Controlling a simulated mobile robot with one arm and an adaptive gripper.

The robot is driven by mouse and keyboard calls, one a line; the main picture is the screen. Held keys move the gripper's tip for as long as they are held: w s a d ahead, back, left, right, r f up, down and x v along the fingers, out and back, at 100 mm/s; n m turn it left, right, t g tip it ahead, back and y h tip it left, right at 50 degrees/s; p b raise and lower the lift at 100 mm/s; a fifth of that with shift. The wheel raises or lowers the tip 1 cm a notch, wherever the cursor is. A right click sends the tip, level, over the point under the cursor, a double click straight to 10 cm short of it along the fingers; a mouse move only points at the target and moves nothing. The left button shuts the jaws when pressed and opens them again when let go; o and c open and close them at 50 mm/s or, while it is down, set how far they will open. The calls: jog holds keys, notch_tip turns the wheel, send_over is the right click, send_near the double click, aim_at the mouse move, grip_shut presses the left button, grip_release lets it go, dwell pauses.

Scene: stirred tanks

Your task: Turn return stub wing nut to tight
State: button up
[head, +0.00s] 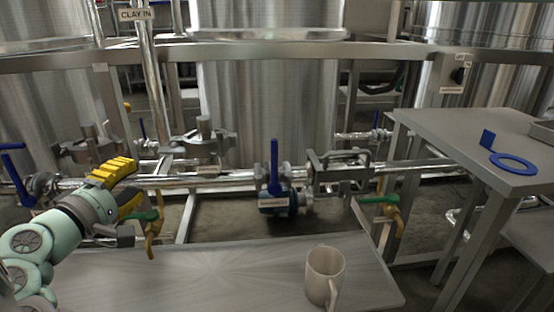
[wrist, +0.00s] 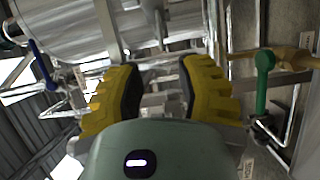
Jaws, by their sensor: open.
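My gripper (head: 133,184) has yellow ribbed fingers and is open at the left of the head view, in front of the pipe run. It also shows in the wrist view (wrist: 160,72), its fingers apart with nothing held between them. Two steel clamps with upright wing-like nuts show in the head view: one clamp (head: 204,138) right of and beyond my gripper, the other (head: 88,143) behind and left of it. I cannot tell which belongs to the return stub, or how tight either nut is. In the wrist view, blurred metal fittings (wrist: 155,100) appear between the fingers.
A blue-handled valve (head: 274,165) stands on the pipe at centre. A beige mug (head: 324,275) stands on the front bench (head: 220,275). A side table (head: 450,140) at right bears a blue ring-shaped piece (head: 512,162). Steel tanks stand behind.

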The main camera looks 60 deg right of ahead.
aim_at(169, 153)
jog(key=b+x, duration=0.1)
jog(key=x, duration=1.1)
jog(key=shift+s+d, duration=0.1)
jog(key=shift+d, duration=0.05)
grip_shut()
